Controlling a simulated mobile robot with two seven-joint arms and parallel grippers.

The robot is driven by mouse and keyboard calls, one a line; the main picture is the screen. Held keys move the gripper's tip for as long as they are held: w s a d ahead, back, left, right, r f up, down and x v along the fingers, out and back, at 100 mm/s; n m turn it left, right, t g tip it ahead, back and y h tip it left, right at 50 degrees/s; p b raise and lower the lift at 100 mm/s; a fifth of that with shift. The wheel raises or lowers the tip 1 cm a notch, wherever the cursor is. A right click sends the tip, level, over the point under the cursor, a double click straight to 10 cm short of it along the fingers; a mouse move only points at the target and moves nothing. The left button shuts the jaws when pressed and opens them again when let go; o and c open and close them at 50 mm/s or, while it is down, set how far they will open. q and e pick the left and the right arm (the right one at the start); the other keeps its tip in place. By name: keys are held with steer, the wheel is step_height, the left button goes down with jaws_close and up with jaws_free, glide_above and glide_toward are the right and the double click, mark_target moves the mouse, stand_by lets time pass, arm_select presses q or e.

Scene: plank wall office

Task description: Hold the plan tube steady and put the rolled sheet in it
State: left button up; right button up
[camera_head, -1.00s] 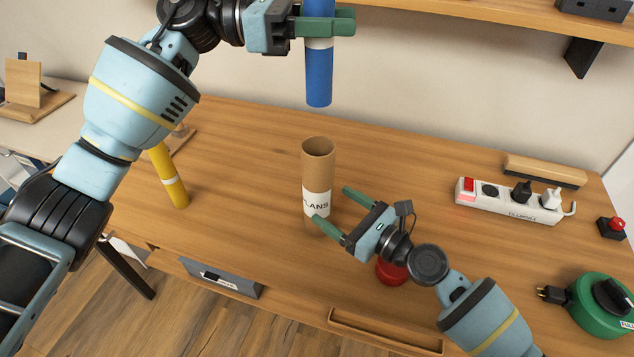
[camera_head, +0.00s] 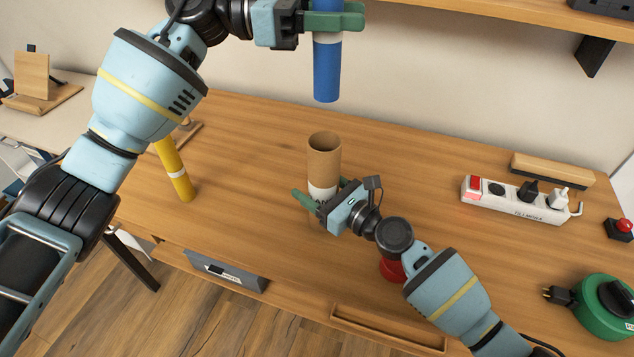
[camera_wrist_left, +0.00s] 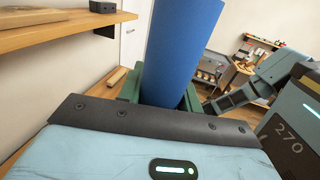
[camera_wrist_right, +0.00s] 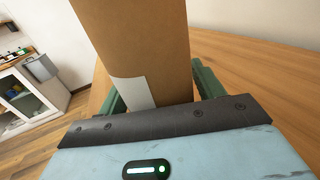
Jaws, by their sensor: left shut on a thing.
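The rolled sheet (camera_head: 327,70) is a blue cylinder with a white band. My left gripper (camera_head: 335,20) is shut on its upper part and holds it upright in the air, with its lower end above the plan tube and apart from it. The roll also fills the middle of the left wrist view (camera_wrist_left: 180,50). The plan tube (camera_head: 323,165) is brown cardboard with a white label and an open top, standing upright on the desk. My right gripper (camera_head: 322,197) is open, its fingers on either side of the tube, seen in the right wrist view (camera_wrist_right: 160,90).
A power strip (camera_head: 520,198), a wooden block (camera_head: 552,170), a red button (camera_head: 618,229) and a green cable reel (camera_head: 603,307) are at the right. A red object (camera_head: 391,270) is partly hidden under my right arm.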

mark_target(337, 96)
steer(key=c, duration=0.8)
arm_select(q)
steer(key=shift+f, duration=6.5)
steer(key=o, duration=1.1)
steer(key=shift+c, duration=0.2)
steer(key=a, duration=1.2)
steer(key=shift+w, duration=0.45)
arm_select(e)
steer(key=o, duration=1.1)
